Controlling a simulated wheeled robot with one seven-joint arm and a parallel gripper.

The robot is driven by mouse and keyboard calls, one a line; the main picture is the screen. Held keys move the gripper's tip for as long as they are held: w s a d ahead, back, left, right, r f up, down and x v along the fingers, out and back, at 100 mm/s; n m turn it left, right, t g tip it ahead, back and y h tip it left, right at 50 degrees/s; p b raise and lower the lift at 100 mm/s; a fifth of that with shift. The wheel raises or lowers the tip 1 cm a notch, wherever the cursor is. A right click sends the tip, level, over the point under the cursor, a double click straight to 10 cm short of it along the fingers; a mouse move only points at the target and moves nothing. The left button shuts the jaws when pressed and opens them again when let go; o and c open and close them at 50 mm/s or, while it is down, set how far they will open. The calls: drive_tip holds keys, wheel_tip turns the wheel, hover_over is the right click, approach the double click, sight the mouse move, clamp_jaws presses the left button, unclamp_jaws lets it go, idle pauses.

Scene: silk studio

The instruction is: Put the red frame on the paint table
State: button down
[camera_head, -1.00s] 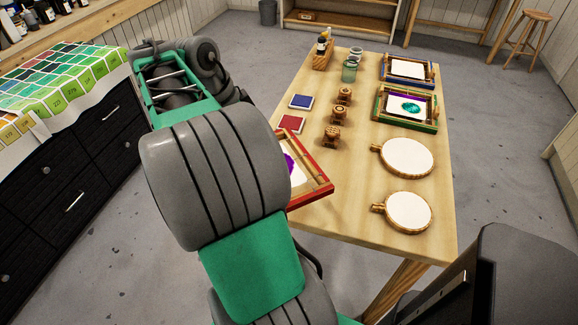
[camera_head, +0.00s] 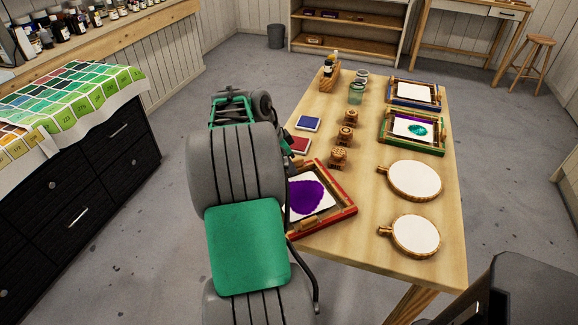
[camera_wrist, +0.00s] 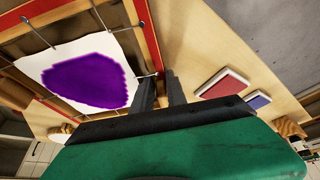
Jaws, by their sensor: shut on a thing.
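The red frame (camera_head: 348,222) has a white cloth with a purple blot. In the head view it is over the left side of the wooden table (camera_head: 365,255), tilted in the picture; I cannot tell whether it touches the top. My arm hides its left part. In the wrist view the frame's red rail (camera_wrist: 145,30) meets the two dark fingers of my gripper (camera_wrist: 161,88), which is shut on it. My gripper is hidden behind my arm in the head view. I cannot tell for sure which surface is the paint table.
The wooden table also holds a blue pad (camera_head: 308,123), a red pad (camera_head: 301,145), wooden stamps (camera_head: 339,158), two hoops (camera_head: 415,180), a green frame (camera_head: 413,130) and a blue frame (camera_head: 413,93). A black cabinet (camera_head: 100,190) with colour charts stands left. Grey floor lies between.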

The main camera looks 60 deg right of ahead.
drive_tip(key=shift+f, duration=0.2)
drive_tip(key=c, duration=1.3)
unclamp_jaws()
drive_tip(key=shift+c, duration=0.2)
drive_tip(key=shift+r, duration=0.1)
drive_tip(key=p+v, duration=0.2)
drive_tip(key=v, duration=1)
drive_tip(key=w+a+n+t, duration=0.2)
drive_tip(key=w+a+n, duration=0.4)
drive_tip(key=a, duration=0.3)
drive_tip(key=w+a+f+n+t+y, duration=0.1)
drive_tip(key=w+a+f+n+t, duration=0.15)
drive_tip(key=a+n, duration=1.2)
drive_tip(key=s+a+f+n+y, duration=0.1)
drive_tip(key=s+a+f+n, duration=0.1)
drive_tip(key=a, duration=0.7)
drive_tip(key=s+a+f+n+y, duration=0.1)
drive_tip(key=s+a+f+n, duration=0.1)
drive_tip(key=a, duration=0.6)
drive_tip(key=shift+s+a+f+n+y, duration=0.25)
drive_tip(key=shift+a+f+n+y, duration=0.15)
drive_tip(key=shift+n, duration=0.15)
